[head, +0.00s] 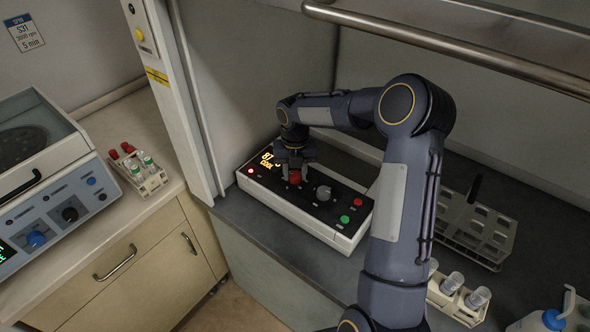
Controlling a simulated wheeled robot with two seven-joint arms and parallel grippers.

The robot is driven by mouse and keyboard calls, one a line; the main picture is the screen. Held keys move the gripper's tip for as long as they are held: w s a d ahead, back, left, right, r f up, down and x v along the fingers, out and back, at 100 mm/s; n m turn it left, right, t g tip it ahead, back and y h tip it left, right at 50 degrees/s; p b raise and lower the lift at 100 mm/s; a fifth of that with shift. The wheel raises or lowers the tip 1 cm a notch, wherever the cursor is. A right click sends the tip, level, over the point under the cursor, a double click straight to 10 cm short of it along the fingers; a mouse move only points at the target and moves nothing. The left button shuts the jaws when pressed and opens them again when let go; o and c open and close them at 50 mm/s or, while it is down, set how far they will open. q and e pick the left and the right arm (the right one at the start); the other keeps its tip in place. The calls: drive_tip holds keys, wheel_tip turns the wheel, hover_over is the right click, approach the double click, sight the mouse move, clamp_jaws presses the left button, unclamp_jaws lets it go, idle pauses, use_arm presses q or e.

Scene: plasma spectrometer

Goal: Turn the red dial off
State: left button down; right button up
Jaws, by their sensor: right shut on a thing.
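The red dial (294,177) sits on the black top of a white control box (335,235) on the dark bench. My right gripper (294,170) points down over the dial and is shut on it, with the fingers on either side. The fingers partly hide the dial, so its angle cannot be told. The box has a lit orange display reading "COOL" on its second line (268,161), partly covered by the gripper. A small red light (250,171) is lit at its left end. My left gripper is not in view.
A grey knob (323,193), a green button (344,219) and a red button (358,202) lie right of the dial. Vial racks (474,232) stand at right. A metal rail (450,40) crosses above. A centrifuge-like device (50,180) stands at left.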

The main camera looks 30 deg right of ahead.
sight(295, 174)
drive_tip(key=shift+n, duration=0.5)
drive_tip(key=o, duration=1)
drive_tip(key=shift+r, duration=0.15)
drive_tip(key=shift+r, duration=0.35)
wheel_tip(295, 174, up, 7)
drive_tip(key=shift+f+b, duration=0.1)
drive_tip(key=shift+b, duration=0.5)
